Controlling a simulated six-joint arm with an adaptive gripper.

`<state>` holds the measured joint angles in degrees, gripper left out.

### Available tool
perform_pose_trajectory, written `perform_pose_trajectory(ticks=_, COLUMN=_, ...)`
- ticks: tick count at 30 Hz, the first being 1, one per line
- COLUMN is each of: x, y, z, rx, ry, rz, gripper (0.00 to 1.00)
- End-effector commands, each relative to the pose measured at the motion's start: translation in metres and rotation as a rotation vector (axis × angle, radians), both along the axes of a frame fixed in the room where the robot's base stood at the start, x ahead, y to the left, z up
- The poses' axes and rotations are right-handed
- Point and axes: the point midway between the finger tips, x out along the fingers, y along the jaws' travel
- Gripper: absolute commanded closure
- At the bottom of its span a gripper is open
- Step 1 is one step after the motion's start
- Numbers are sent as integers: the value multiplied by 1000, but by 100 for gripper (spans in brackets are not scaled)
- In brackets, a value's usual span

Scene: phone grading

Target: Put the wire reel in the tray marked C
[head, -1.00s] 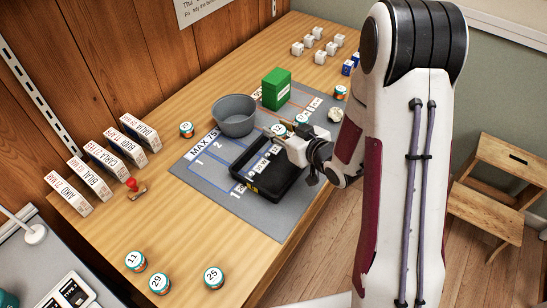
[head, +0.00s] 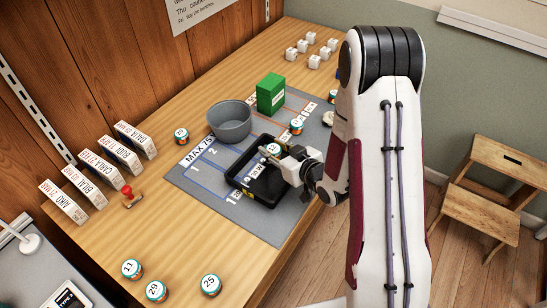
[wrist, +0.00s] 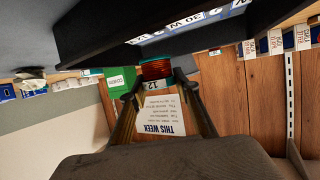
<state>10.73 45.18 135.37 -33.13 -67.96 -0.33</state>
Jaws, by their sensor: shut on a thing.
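My gripper (head: 272,155) is over the far part of the black tray (head: 242,188). In the wrist view my gripper (wrist: 157,88) is shut on a wire reel (wrist: 156,69) with red-brown wire and a pale end marked 12. Its round top (head: 273,148) shows at the fingertips in the head view. The black tray (wrist: 100,35) also fills the upper wrist view, with white labels on it. I cannot read a letter C on it. Whether the reel touches the tray is hard to tell.
A grey bowl (head: 229,122) and a green box (head: 271,93) stand behind the tray on the grey mat (head: 190,177). Loose numbered reels (head: 156,291) lie at the front of the table and elsewhere. White boxes (head: 62,201) and a red stamp (head: 128,192) stand at left.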

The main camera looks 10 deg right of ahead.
Motion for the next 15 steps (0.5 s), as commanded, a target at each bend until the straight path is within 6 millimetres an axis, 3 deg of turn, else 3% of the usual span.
perform_pose_trajectory(ticks=8, x=0, y=0, z=-1, rx=0, ry=0, rz=0, gripper=89)
perform_pose_trajectory(ticks=15, x=-1, y=0, z=-17, rx=1, ry=3, rz=0, gripper=89)
